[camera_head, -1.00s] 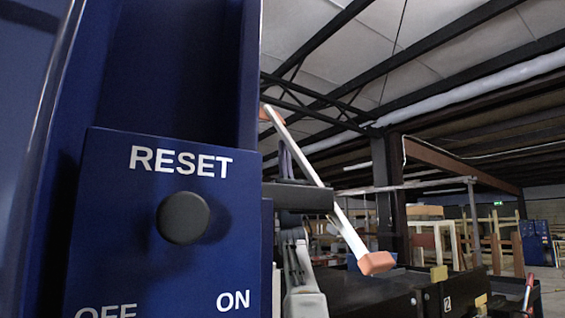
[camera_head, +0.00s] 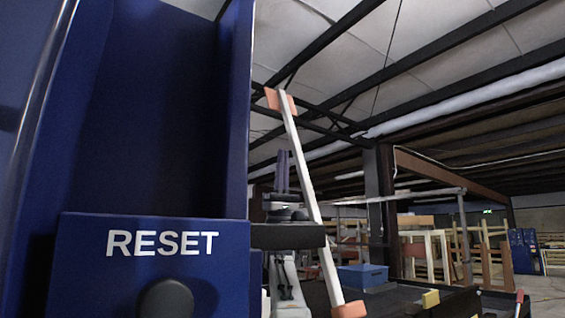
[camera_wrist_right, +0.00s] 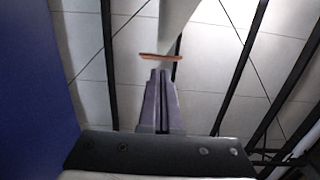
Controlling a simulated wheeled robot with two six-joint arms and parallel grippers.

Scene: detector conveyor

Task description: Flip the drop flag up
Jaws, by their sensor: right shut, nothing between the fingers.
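The drop flag looks to be the long white bar with orange ends (camera_head: 306,180), standing steeply tilted, its top leaning left, beside the blue machine. My right gripper (camera_head: 282,155) points up just left of the bar, with its fingers shut and empty. In the right wrist view the purple-grey fingers (camera_wrist_right: 161,74) lie just below an orange end piece (camera_wrist_right: 161,57), with a pale bar (camera_wrist_right: 169,25) beyond it. I cannot tell whether they touch. My left gripper is not in view.
The blue machine housing (camera_head: 135,130) fills the left side. Its panel (camera_head: 85,290) carries the word RESET and a dark round knob (camera_head: 166,299). A black surface with a blue box (camera_head: 362,276) lies at lower right. Wooden frames stand farther back, beneath dark roof beams.

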